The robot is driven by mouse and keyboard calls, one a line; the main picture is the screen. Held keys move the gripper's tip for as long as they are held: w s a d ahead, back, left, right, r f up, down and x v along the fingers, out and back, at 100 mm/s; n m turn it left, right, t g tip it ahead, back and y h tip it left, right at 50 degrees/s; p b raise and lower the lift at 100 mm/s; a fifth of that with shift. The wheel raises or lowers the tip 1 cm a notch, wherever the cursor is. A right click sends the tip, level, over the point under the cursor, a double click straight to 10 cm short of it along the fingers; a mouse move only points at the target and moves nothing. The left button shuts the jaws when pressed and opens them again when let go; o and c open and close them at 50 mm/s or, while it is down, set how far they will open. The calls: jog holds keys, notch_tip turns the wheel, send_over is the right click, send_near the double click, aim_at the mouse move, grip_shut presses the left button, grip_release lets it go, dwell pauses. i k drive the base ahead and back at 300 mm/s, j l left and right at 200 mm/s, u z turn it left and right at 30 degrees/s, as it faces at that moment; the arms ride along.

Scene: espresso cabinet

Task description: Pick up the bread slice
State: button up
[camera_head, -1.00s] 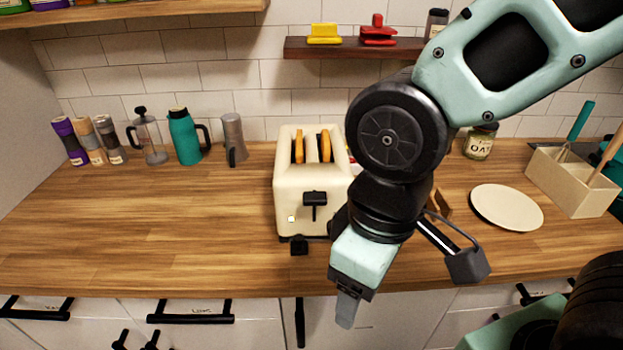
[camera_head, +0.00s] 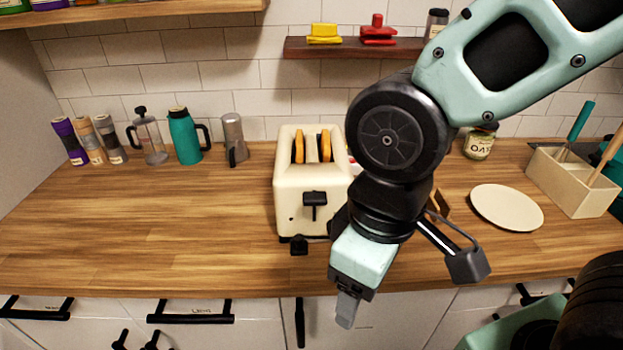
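Two browned bread slices stand upright in the slots of a cream toaster (camera_head: 305,185) on the wooden counter: a left bread slice (camera_head: 299,147) and a right bread slice (camera_head: 326,146). Their top parts show above the slots; the rest is hidden inside. The toaster's black lever (camera_head: 315,200) is on the front face. My gripper (camera_head: 346,312) points down in front of the counter's front edge, to the right of and nearer than the toaster. Only one grey finger shows clearly, so its opening cannot be told. No bread is seen at it.
A cream plate (camera_head: 507,208) lies to the right, beside a utensil box (camera_head: 570,182) and an oats jar (camera_head: 480,144). A teal jug (camera_head: 186,136) and a French press (camera_head: 152,140) stand back left. The left front counter is clear. My arm hides the area right of the toaster.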

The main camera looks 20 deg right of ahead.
aim_at(325, 150)
jog(key=j+z, duration=0.25)
jog(key=j, duration=0.2)
jog(key=k+j+z, duration=0.1)
jog(key=j+z, duration=0.15)
jog(key=j, duration=0.2)
jog(key=j+z, duration=0.15)
jog(key=z, duration=0.2)
jog(key=j+z, duration=0.1)
jog(key=z, duration=0.25)
jog(key=k+j+z, duration=0.1)
jog(key=j, duration=0.3)
jog(key=k+j+z, duration=0.15)
jog(key=j, duration=0.2)
jog(key=j+z, duration=0.1)
jog(key=j, duration=0.3)
jog(key=k+j+z, duration=0.15)
jog(key=j, duration=0.9)
